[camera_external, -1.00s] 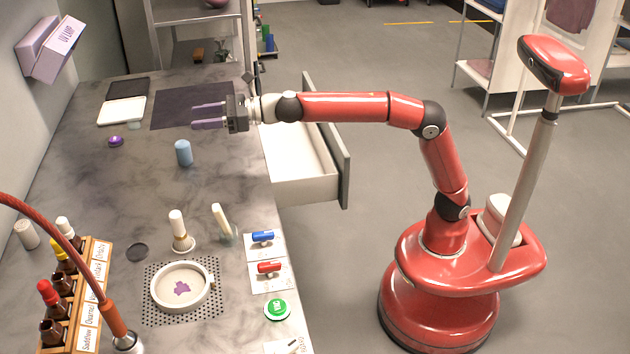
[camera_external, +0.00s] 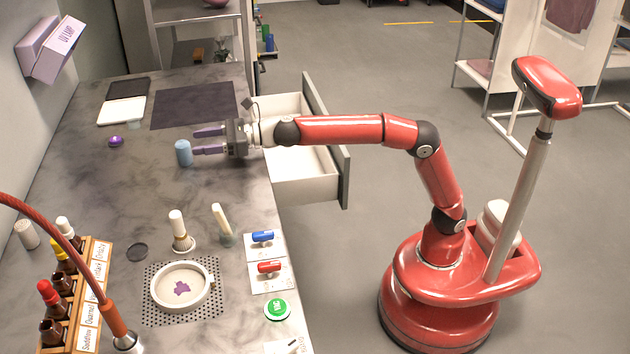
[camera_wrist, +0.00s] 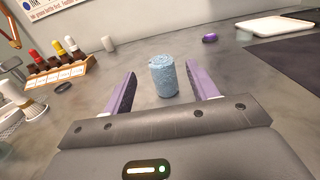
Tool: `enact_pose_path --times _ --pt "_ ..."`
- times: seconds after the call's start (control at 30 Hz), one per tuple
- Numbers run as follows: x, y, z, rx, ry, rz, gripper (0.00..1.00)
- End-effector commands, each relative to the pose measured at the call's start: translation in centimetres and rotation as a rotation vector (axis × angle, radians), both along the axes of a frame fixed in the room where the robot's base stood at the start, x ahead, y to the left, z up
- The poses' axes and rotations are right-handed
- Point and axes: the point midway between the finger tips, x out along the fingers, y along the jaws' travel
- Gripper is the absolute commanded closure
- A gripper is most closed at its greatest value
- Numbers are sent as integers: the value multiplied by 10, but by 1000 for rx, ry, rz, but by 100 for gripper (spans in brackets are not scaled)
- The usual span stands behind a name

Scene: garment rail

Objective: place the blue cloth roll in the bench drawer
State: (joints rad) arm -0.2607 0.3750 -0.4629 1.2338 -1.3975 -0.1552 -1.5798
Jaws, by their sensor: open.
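The blue cloth roll (camera_external: 183,153) stands upright on the grey bench top. In the wrist view the roll (camera_wrist: 163,76) is straight ahead, just beyond and between the two purple fingers. My gripper (camera_external: 208,141) is open and empty, low over the bench, pointing left with its fingertips close to the roll's right side. It also shows in the wrist view (camera_wrist: 160,92). The bench drawer (camera_external: 305,187) is pulled open on the right side of the bench, under my forearm. The part of its inside that shows is empty; my arm hides some of it.
A dark mat (camera_external: 195,104), a white tray (camera_external: 122,110) and a small purple object (camera_external: 116,141) lie farther back. A brush (camera_external: 180,230), a round white dish (camera_external: 182,287) and a bottle rack (camera_external: 85,300) stand nearer the front. Bench around the roll is clear.

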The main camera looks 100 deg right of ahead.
Motion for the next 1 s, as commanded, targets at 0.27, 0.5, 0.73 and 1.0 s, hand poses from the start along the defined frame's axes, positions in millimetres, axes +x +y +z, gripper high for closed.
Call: enact_pose_path --times 0.27,0.5,0.73,1.0 --pt "28 -1 2 -2 1 0 42" --pt "61 -3 1 -2 2 0 42" --pt "75 -3 -2 0 0 0 42" --pt "75 -3 -3 0 0 1 52"
